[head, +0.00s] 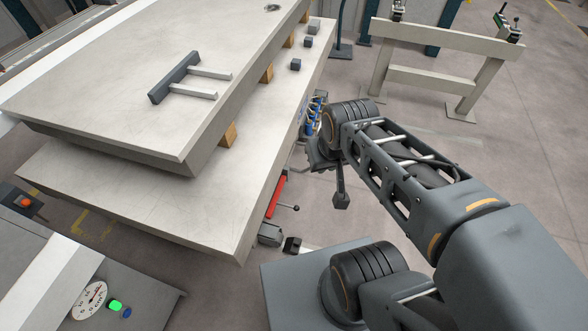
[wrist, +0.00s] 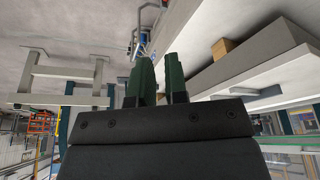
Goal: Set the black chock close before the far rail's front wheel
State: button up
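A small black block (head: 292,245) sits low beside the near right corner of the large pale slab, in the head view. It may be the black chock, but it is too small to be sure. I cannot make out the far rail or its front wheel in either view. My gripper (wrist: 160,66) shows in the wrist view with two dark green fingers apart and nothing between them. No chock shows near the fingers in the wrist view.
Two stacked pale slabs (head: 205,205) with wooden spacers (head: 229,135) fill the left, their edge beside my arm. A red part (head: 275,196) lies under that edge. A pale trestle (head: 445,80) stands at the back right. The floor to the right is clear.

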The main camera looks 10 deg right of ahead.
aim_at(292, 245)
jog(key=u, duration=0.9)
jog(key=k, duration=0.45)
jog(key=u, duration=0.15)
